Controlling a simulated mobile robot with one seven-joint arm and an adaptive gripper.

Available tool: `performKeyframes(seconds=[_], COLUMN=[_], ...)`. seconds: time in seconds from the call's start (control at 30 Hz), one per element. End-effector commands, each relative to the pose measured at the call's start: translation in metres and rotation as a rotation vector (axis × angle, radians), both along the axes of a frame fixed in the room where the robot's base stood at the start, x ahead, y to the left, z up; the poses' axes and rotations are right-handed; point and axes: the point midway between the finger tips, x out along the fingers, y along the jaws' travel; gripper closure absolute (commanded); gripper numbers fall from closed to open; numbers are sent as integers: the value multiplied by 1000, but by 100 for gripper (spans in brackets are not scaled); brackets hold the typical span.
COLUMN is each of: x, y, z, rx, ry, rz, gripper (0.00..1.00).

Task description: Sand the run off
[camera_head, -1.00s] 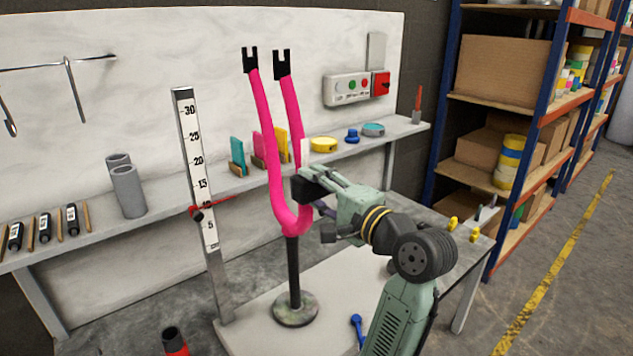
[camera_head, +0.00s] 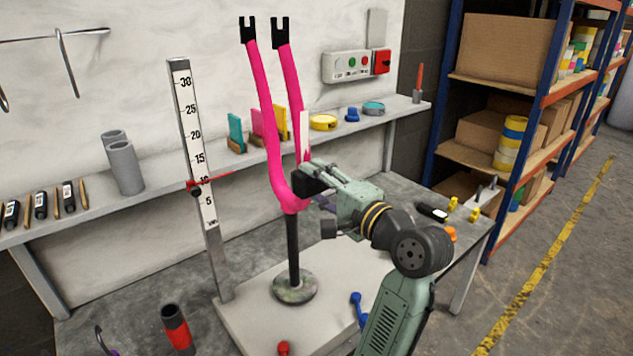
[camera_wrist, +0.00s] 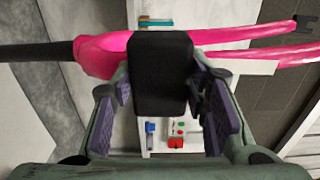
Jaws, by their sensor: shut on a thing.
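A glossy pink fork (camera_head: 273,140) with two legs and black tips stands upright on a black post with a round base. In the wrist view it (camera_wrist: 103,54) lies sideways across the top. My gripper (camera_head: 318,180) is shut on a black block (camera_wrist: 162,75), close to the lower right leg. The block hides part of the fork in the wrist view; I cannot tell whether they touch. A pale strip (camera_head: 304,132) runs along the right leg. The run itself cannot be made out.
A height scale (camera_head: 196,150) with a red pointer (camera_head: 210,184) stands left of the fork. The back shelf (camera_head: 215,168) carries coloured blocks, tape rolls and tubes. A blue tool (camera_head: 359,310) and a red-black cylinder (camera_head: 176,328) are at the front.

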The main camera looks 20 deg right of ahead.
Motion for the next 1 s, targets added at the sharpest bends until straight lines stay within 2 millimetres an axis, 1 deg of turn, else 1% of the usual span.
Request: performKeyframes(seconds=[0.6,0.73,1.0], x=[-52,-56,-57], y=[-19,-20,-20], z=[1,1,1], rx=[0,0,0], ry=[-1,-1,-1], rz=[-3,-1,-1], gripper=[81,81,81])
